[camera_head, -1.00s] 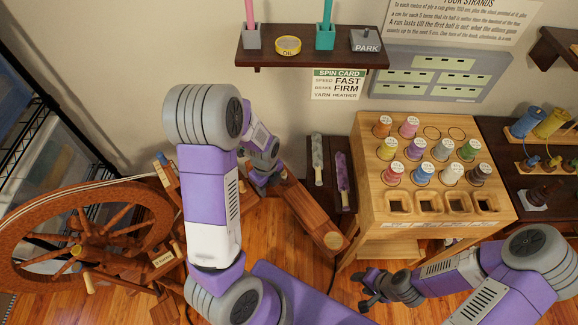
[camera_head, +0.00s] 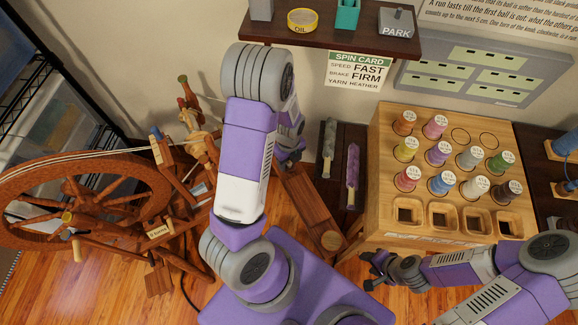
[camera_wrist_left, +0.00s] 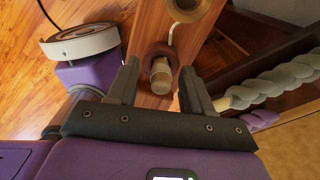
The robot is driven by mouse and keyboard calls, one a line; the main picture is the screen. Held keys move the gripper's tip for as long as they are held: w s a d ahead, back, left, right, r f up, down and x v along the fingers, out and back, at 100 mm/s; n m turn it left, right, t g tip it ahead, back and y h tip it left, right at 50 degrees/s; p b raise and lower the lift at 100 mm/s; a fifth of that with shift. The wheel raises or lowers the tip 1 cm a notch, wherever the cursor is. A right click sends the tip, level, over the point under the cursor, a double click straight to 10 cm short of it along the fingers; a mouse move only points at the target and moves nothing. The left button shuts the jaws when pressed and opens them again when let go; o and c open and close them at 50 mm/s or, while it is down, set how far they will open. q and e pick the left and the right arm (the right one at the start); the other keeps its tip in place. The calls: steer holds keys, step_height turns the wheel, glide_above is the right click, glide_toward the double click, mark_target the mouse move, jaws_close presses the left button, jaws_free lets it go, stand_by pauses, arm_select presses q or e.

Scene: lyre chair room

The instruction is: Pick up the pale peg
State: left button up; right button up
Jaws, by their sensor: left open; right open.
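The pale peg (camera_wrist_left: 160,76) is a short, light wooden cylinder in the left wrist view. It stands out of a dark round collar on a reddish-brown wooden board (camera_wrist_left: 146,22). My left gripper (camera_wrist_left: 159,82) is open, with one finger on each side of the peg in the picture; I cannot tell how deep the peg lies between them. I see a gap on both sides. In the head view my left arm mostly hides its own gripper (camera_head: 290,156), and I cannot make out the peg. My right gripper (camera_head: 371,272) is open and empty, low in front of the spool stand.
A spinning wheel (camera_head: 85,205) stands at the left. Grey and purple yarn hanks (camera_head: 352,165) lie right of my left gripper. The wooden spool stand (camera_head: 385,150) is at the right. A shelf (camera_head: 330,35) overhangs behind. A grey braid (camera_wrist_left: 270,85) lies close by the right finger.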

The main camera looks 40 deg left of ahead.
arm_select(q)
jaws_close()
stand_by(0.3)
step_height(320, 180, up, 9)
steer(key=p, duration=0.3)
steer(key=shift+w+f+p, duration=0.1)
steer(key=shift+f+p, duration=0.05)
steer(key=shift+p, duration=0.25)
steer(key=shift+r, duration=0.65)
